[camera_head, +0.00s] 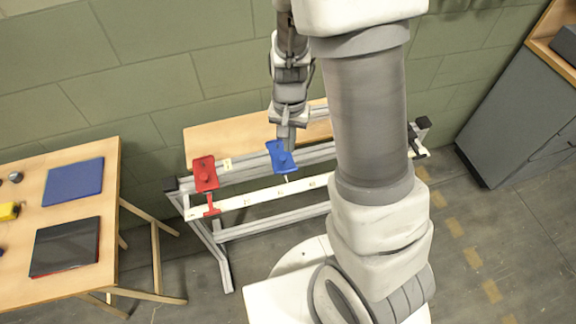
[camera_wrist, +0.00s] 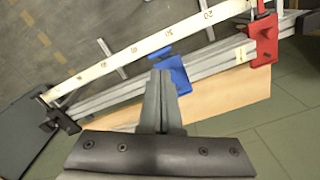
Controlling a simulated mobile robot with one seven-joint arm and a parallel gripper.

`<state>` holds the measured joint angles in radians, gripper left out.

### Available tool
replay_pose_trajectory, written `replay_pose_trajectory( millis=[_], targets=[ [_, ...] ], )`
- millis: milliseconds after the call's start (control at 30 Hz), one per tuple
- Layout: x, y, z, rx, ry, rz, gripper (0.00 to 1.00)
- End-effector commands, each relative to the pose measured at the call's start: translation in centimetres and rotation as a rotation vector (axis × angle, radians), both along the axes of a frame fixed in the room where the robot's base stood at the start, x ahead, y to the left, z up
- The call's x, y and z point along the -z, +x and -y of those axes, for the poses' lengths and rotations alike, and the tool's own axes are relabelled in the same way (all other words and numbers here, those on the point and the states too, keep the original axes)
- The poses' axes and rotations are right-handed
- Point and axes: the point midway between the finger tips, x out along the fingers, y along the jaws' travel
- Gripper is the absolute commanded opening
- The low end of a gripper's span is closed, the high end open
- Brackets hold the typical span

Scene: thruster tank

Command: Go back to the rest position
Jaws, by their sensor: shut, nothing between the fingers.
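My gripper (camera_head: 287,134) is shut and empty. In the head view its tip is just above or behind the blue clamp piece (camera_head: 281,157) on the metal rail frame. In the wrist view the shut fingers (camera_wrist: 158,84) point at the same blue piece (camera_wrist: 178,74), partly covering it; I cannot tell whether they touch. A red clamp piece (camera_head: 205,174) sits on the rail to the left in the head view, and at the right in the wrist view (camera_wrist: 264,38). My arm hides part of the rail's right side in the head view.
A white measuring scale (camera_head: 243,201) runs along the rail. A wooden board (camera_head: 225,134) lies behind it. A wooden table (camera_head: 130,165) with a blue tablet-like pad (camera_head: 74,183) and a dark pad (camera_head: 65,247) stands left. A grey cabinet (camera_head: 515,125) stands right. A green block wall is close behind.

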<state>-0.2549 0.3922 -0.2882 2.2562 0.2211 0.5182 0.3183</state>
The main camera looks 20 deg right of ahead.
Motion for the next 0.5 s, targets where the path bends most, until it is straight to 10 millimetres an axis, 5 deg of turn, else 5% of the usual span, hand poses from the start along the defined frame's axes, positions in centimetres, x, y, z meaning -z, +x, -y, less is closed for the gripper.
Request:
replay_pose_trajectory(
  millis=[333,500],
  targets=[
    [-0.3,0.0,0.0,-0.003,0.003,0.004,0.00],
    [-3.2,-0.2,-0.5,-0.042,0.031,0.047,0.00]
  ],
)
